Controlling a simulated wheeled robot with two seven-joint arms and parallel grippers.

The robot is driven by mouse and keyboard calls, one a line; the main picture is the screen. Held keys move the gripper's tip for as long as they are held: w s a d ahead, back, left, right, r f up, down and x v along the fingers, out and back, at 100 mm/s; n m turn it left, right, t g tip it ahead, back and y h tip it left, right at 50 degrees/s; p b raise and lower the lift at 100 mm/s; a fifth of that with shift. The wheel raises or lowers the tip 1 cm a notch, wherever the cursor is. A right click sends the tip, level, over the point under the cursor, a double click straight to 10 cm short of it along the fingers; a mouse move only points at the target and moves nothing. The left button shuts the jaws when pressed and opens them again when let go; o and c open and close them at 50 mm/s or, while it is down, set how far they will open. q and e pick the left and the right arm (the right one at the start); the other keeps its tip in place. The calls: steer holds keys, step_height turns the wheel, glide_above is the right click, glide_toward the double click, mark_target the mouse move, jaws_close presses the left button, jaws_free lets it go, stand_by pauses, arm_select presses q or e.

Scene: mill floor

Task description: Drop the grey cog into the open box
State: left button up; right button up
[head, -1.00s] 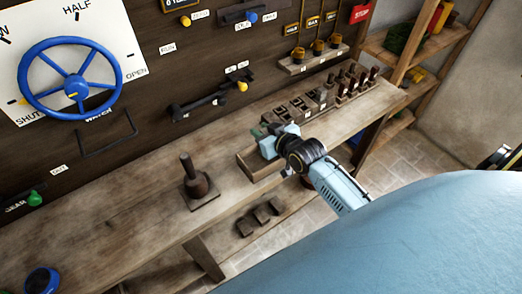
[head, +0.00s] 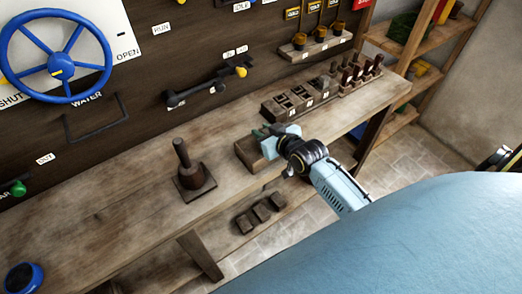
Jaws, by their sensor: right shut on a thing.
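My right gripper (head: 268,135) is over the open box (head: 247,157), a small wooden box at the bench's front edge. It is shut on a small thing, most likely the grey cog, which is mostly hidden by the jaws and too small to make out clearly. The gripper and wrist cover much of the box's inside and its right side. I cannot tell how high the jaws are above the box's rim. My left gripper is not in view.
A dark stand with an upright handle (head: 190,172) is left of the box on the bench (head: 110,215). Behind the box are a compartmented tray (head: 290,103) and a peg rack (head: 360,77). A blue handwheel (head: 62,68) and levers are on the wall. Bench between stand and box is clear.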

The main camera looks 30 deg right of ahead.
steer(key=o, duration=1)
steer(key=p+v, duration=0.1)
steer(key=v, duration=1.2)
steer(key=shift+s+r, duration=0.1)
steer(key=shift+s, duration=0.1)
